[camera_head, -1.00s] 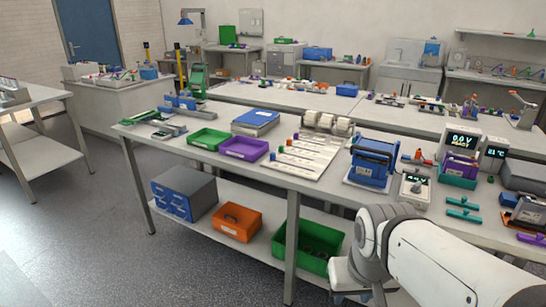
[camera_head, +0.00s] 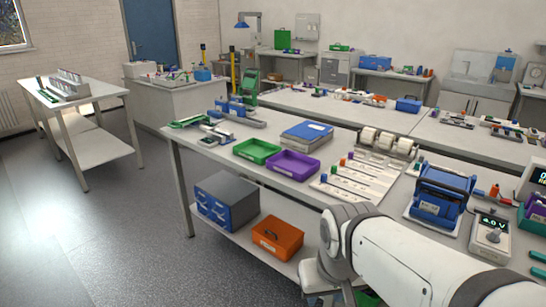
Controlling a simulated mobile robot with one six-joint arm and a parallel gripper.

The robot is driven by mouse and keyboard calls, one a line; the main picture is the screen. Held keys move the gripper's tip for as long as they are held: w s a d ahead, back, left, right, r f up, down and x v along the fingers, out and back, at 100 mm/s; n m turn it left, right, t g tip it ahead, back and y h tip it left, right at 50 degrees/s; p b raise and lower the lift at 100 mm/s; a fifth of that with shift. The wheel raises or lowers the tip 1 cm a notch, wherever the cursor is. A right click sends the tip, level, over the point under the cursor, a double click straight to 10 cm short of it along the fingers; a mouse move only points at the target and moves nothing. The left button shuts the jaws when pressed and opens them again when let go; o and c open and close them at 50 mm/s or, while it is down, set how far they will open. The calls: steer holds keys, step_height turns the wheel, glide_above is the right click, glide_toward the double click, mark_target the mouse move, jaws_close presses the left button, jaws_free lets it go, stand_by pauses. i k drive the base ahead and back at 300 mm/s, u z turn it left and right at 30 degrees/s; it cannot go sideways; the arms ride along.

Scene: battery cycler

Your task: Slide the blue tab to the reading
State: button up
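A white board (camera_head: 376,176) with several parallel dark slots lies on the near bench. A small blue tab (camera_head: 323,179) stands at the left end of its nearest slot, with a green tab (camera_head: 333,170) and an orange tab (camera_head: 342,162) behind it. A white handheld meter (camera_head: 490,237) at the right has a lit display (camera_head: 490,221) that seems to read 4.0 V. My white arm crosses the lower right, in front of the bench and short of the board. My gripper's fingers are not visible.
A purple tray (camera_head: 293,165), a green tray (camera_head: 256,151) and a blue binder (camera_head: 307,131) lie left of the board. A blue device (camera_head: 441,195) stands between board and meter. Floor at left is clear.

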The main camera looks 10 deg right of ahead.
mark_target(323, 176)
steer(key=u, duration=0.25)
steer(key=i, duration=1.65)
steer(key=z, duration=0.55)
steer(key=k, duration=0.7)
steer(key=z, duration=0.3)
steer(key=i, duration=0.7)
steer(key=u, duration=0.1)
